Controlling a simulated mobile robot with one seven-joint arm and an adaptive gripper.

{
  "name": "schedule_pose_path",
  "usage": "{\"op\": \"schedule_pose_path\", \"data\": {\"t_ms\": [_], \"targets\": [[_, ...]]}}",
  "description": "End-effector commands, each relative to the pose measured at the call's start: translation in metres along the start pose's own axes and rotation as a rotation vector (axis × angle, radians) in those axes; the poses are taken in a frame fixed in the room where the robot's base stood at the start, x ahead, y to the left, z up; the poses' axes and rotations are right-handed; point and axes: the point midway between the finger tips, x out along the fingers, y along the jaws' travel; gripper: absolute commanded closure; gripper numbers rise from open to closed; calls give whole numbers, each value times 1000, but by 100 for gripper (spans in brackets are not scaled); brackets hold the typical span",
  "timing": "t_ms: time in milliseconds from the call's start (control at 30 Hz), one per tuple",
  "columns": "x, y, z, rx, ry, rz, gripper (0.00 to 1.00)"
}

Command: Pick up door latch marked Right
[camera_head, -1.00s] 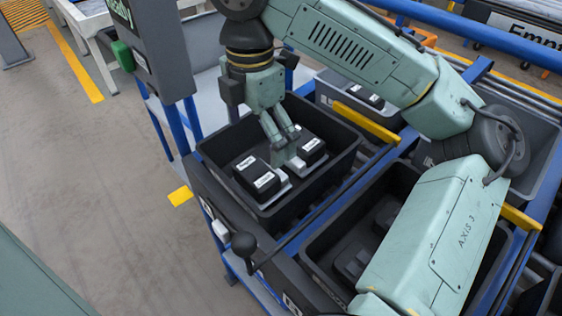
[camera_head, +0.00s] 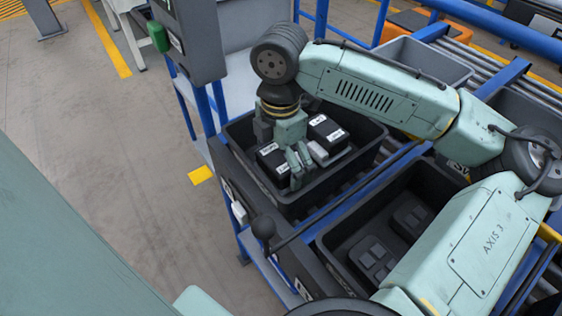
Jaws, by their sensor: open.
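Two black door latches with white labels and light grey metal plates lie in a black bin (camera_head: 358,166). One latch (camera_head: 273,165) is at the left of the bin, partly hidden by my gripper. The other latch (camera_head: 328,131) is farther back and to the right. The label print is too small to read, so I cannot tell which is marked Right. My gripper (camera_head: 299,176) points down into the bin, open and empty, just right of the left latch. I cannot tell whether its fingers touch anything.
A second black bin (camera_head: 318,250) at the front right holds several dark parts (camera_head: 375,258); my arm passes over its right side. A black ball-ended lever (camera_head: 263,227) stands at the rack's front edge. A grey post (camera_head: 189,40) rises behind left. A grey bin (camera_head: 425,62) stands behind.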

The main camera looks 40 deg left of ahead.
Motion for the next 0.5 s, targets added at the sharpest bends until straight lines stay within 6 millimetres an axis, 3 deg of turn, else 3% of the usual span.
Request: {"op": "schedule_pose_path", "data": {"t_ms": [167, 500], "targets": [[0, 0, 0, 0, 0, 0, 1], [0, 0, 0, 0, 0, 0, 23]]}}
